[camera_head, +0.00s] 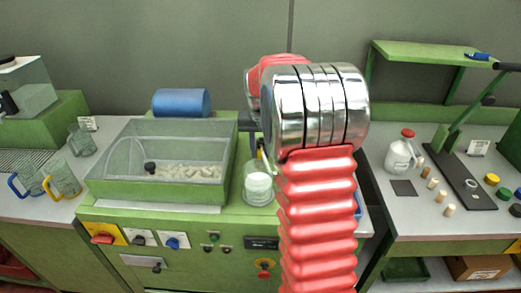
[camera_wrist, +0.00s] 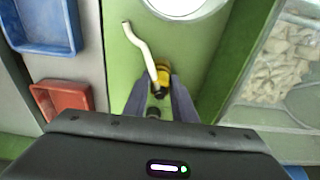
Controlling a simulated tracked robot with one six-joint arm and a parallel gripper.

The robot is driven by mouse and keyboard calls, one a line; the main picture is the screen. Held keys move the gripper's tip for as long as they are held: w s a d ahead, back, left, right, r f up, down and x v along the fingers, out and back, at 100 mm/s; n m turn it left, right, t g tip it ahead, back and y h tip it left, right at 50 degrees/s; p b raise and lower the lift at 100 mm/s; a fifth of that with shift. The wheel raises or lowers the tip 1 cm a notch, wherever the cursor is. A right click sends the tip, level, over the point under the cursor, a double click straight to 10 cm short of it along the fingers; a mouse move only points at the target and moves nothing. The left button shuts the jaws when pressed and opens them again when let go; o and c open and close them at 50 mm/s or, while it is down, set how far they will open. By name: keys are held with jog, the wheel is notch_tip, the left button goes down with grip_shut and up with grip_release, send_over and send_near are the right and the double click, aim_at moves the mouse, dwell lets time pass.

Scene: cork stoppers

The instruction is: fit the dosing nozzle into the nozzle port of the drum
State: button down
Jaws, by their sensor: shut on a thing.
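The dosing nozzle, with a yellow body (camera_wrist: 162,76) and a pale curved tube, is between the fingers of my gripper (camera_wrist: 160,92) in the wrist view. My gripper is shut on the yellow body, and the tube reaches up and left over green metal. In the head view my arm hides most of the gripper; a bit of yellow shows above the glass jar (camera_head: 258,184). The clear-walled bin (camera_head: 130,150) with pale pieces stands left of the gripper. A blue cylinder (camera_head: 181,102) lies behind it. I cannot tell which is the drum, and no nozzle port is clearly visible.
In the wrist view, a round white-rimmed opening (camera_wrist: 186,6) is near the tube, with a blue tray (camera_wrist: 45,48) and red tray (camera_wrist: 62,84) at left. Glass mugs (camera_head: 64,180) stand at left.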

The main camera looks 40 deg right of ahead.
jog(key=shift+f, duration=0.2)
jog(key=c, duration=1.4)
grip_release()
jog(key=r, duration=0.4)
jog(key=s+r, duration=0.1)
jog(key=r, duration=0.4)
jog(key=a+r, duration=0.1)
jog(key=r, duration=0.3)
jog(key=shift+s+r, duration=0.15)
jog(key=shift+r, duration=0.2)
jog(key=shift+s, duration=0.1)
